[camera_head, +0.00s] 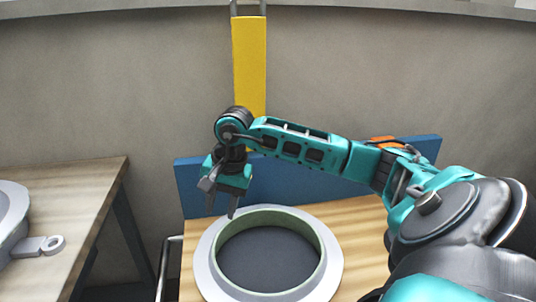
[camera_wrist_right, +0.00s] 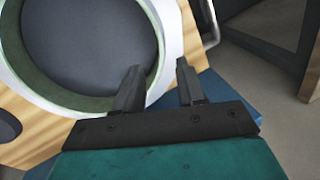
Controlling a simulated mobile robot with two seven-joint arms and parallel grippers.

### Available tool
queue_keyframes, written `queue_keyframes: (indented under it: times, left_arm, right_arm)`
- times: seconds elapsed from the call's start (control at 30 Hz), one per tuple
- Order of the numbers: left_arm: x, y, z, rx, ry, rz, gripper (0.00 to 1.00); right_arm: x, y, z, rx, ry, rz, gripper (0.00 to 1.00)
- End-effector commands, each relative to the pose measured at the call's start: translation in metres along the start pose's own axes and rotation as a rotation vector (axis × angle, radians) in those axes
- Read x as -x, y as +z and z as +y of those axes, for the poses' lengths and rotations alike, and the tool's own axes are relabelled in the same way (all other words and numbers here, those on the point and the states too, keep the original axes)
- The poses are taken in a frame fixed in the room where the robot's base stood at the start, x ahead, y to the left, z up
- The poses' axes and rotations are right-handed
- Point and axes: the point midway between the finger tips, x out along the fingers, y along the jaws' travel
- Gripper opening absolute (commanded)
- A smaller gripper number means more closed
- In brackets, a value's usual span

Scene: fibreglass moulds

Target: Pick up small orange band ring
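A small patch of orange (camera_head: 383,140) shows just above my right forearm, near the top of the blue board; the arm hides most of it, so I cannot tell whether it is the band ring. No whole orange ring is visible in either view. My right gripper (camera_head: 219,198) hangs above the back left rim of the round mould, fingers pointing down. In the right wrist view the right gripper (camera_wrist_right: 158,70) has its fingers apart, with nothing between them. My left gripper is not in view.
The round mould (camera_head: 209,272), pale flange and green inner wall, rests on a wooden table (camera_head: 358,222). A blue board (camera_head: 192,184) stands behind, and a yellow panel (camera_head: 249,60) hangs on the grey wall. Another wooden table (camera_head: 85,185) at left bears a pale part with a holed tab (camera_head: 38,247).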

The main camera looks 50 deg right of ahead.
Motion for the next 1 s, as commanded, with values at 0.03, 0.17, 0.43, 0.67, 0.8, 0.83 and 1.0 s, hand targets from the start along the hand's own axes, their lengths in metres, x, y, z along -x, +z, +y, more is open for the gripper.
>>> queue_keyframes:
  times: [0.03, 0.17, 0.43, 0.67, 0.8, 0.83, 1.0]
  left_arm:
    - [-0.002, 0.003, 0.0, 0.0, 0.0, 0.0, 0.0]
    - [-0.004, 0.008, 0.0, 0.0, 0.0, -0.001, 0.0]
    - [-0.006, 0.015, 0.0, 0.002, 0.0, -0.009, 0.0]
    - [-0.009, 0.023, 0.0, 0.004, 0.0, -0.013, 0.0]
    - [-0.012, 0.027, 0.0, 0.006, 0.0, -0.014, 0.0]
    - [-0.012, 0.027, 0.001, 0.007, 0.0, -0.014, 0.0]
    - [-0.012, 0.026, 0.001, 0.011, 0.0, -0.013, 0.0]
  right_arm:
    - [-0.014, 0.002, 0.001, -0.001, 0.003, -0.006, 0.4]
    - [-0.039, 0.002, 0.001, -0.003, 0.001, -0.008, 0.4]
    - [-0.061, 0.002, 0.0, -0.002, -0.002, -0.007, 0.4]
    - [-0.088, 0.001, 0.004, -0.004, -0.001, -0.009, 0.4]
    - [-0.107, 0.0, 0.005, -0.004, -0.002, -0.008, 0.4]
    - [-0.11, 0.0, 0.005, -0.004, -0.003, -0.008, 0.4]
    - [-0.111, 0.0, 0.004, -0.003, -0.003, -0.006, 0.4]
